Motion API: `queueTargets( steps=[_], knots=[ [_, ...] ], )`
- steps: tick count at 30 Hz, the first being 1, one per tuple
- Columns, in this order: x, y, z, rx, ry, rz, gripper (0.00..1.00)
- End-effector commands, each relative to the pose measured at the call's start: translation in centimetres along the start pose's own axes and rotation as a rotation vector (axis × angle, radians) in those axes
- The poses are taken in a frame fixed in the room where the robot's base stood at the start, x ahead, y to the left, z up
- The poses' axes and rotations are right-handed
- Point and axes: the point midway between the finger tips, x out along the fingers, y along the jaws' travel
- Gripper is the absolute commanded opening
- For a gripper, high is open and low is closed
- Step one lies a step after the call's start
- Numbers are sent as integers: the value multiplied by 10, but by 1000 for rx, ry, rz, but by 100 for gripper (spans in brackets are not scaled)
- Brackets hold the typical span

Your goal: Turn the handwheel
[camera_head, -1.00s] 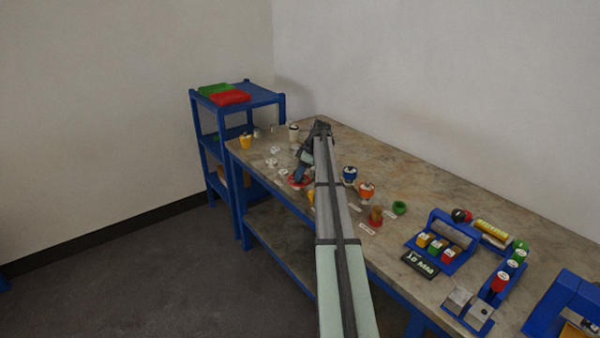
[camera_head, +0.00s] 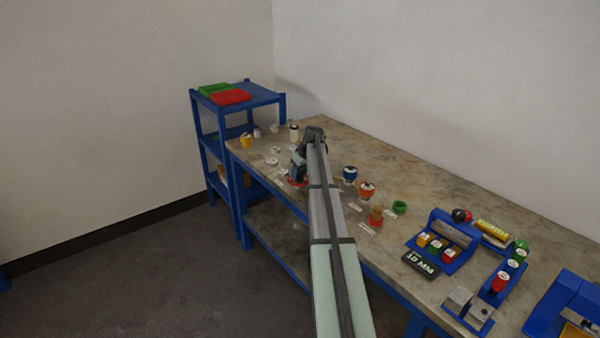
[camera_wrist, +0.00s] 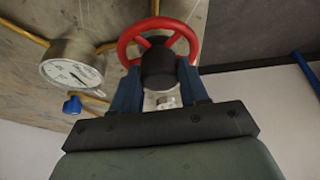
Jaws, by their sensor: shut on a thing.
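The red handwheel (camera_wrist: 130,34) with its dark hub (camera_wrist: 158,70) fills the upper middle of the wrist view. The two blue fingers of my gripper (camera_wrist: 160,88) stand on either side of the hub and are shut on it, with the rim and spokes beyond them. In the head view my gripper (camera_head: 299,172) points down at the bench's front left part. Only a red edge of the handwheel (camera_head: 297,184) shows there below the fingers; my arm hides the rest.
A round gauge (camera_wrist: 72,70) with a white dial, yellow pipes (camera_wrist: 25,32) and a blue knob (camera_wrist: 72,104) are near the wheel. Blue (camera_head: 349,174) and orange (camera_head: 366,190) vessels stand right of my arm on the bench (camera_head: 400,165). A blue shelf (camera_head: 262,95) stands left.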

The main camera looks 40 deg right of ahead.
Motion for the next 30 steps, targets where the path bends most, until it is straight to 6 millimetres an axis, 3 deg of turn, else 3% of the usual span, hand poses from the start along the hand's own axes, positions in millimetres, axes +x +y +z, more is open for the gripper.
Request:
queueTargets(
  steps=[30],
  knots=[
    [1, -5, -3, 886, -1, 369, 13]
  ],
)
